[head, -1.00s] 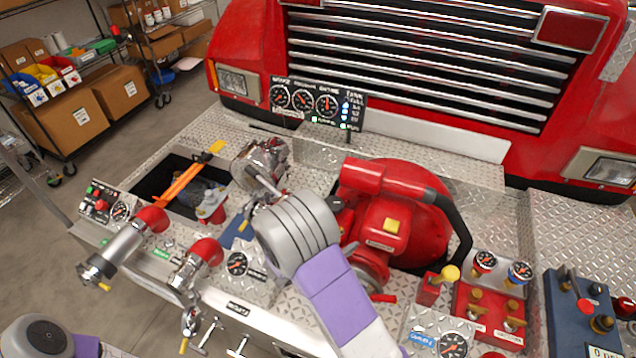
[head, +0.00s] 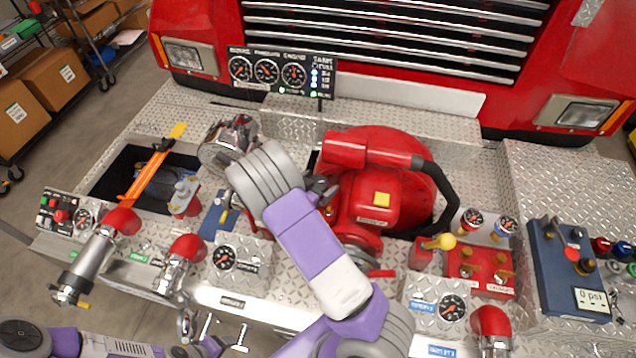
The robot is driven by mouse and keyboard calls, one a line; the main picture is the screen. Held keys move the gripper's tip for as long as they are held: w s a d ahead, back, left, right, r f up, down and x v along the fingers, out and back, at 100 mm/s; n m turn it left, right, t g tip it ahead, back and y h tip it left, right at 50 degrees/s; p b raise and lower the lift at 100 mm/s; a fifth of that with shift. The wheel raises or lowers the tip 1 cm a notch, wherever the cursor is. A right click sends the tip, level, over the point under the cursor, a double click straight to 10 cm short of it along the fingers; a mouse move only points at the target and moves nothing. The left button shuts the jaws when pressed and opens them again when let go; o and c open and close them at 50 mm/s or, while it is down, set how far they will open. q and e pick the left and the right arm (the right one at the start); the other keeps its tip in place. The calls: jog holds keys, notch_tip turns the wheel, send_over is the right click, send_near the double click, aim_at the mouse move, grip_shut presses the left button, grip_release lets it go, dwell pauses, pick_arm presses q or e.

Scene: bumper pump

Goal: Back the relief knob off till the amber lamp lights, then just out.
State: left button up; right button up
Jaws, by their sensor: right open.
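I cannot tell which part is the relief knob; my wrist and forearm cover part of the bumper. A lit amber lamp cannot be made out; the gauge panel (head: 281,74) shows blue and green lights. My left arm lies along the bottom left edge, and its gripper cannot be made out.
An open well (head: 115,172) with an orange-handled tool (head: 150,172) lies at left. Red-capped outlets (head: 185,250) line the front. A yellow-knobbed lever (head: 440,242), red valve block (head: 480,268) and blue test box (head: 570,270) stand at right.

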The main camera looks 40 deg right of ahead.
jog(key=shift+w, duration=0.15)
jog(key=c, duration=1)
jog(key=shift+n+t+y+b, duration=0.9)
jog(key=shift+n+t+b, duration=0.25)
jog(key=shift+n+t, duration=0.7)
jog(key=o, duration=1)
jog(key=v, duration=0.7)
jog(key=shift+s+a+r, duration=0.15)
jog(key=shift+s+a, duration=0.05)
